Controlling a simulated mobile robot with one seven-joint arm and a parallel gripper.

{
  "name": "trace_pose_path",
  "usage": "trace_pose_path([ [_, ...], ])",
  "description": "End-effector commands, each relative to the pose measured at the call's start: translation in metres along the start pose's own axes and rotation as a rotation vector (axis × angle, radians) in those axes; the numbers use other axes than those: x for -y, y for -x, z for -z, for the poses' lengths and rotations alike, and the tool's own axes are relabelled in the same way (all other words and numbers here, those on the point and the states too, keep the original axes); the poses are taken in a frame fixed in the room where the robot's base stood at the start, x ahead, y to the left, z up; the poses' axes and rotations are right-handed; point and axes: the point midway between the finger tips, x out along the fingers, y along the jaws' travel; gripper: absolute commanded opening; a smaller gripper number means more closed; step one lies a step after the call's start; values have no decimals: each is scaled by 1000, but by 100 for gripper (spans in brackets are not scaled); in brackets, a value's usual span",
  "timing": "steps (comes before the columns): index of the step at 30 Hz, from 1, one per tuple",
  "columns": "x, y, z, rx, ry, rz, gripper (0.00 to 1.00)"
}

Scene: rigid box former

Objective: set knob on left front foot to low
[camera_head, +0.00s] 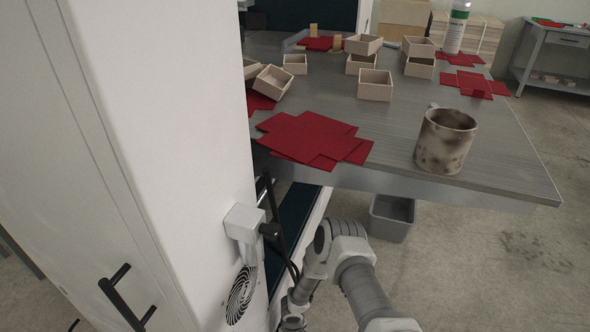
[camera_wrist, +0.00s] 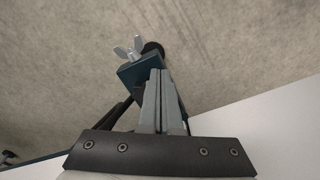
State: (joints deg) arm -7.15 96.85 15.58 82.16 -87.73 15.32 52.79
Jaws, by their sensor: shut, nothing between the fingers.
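In the wrist view, my gripper (camera_wrist: 160,75) is shut and empty, its two grey fingers side by side. Just beyond the fingertips is a dark blue bracket-like part (camera_wrist: 137,72), partly hidden by the fingers. A grey wing-shaped knob (camera_wrist: 130,52) sits at its far end, with a black round part (camera_wrist: 153,49) beside it. The fingers overlap the bracket in the picture; I cannot tell whether they touch it. No setting mark is readable on the knob. In the head view my arm reaches down beside the machine, and neither the knob nor my gripper can be made out.
A white machine cabinet (camera_head: 130,140) with a black handle fills the left. A grey table (camera_head: 400,140) carries red blanks (camera_head: 310,138), small boxes (camera_head: 375,85) and a stained cup (camera_head: 445,140). A grey bin (camera_head: 391,218) stands below.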

Motion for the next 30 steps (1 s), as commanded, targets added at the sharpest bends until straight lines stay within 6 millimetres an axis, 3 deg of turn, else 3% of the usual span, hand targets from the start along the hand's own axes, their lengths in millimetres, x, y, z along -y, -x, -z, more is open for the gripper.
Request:
trace_pose_path([
  [16, -1, 58, -1, 3, 0, -2, 0],
  [30, 0, 59, -1, 3, -1, -1, 0],
])
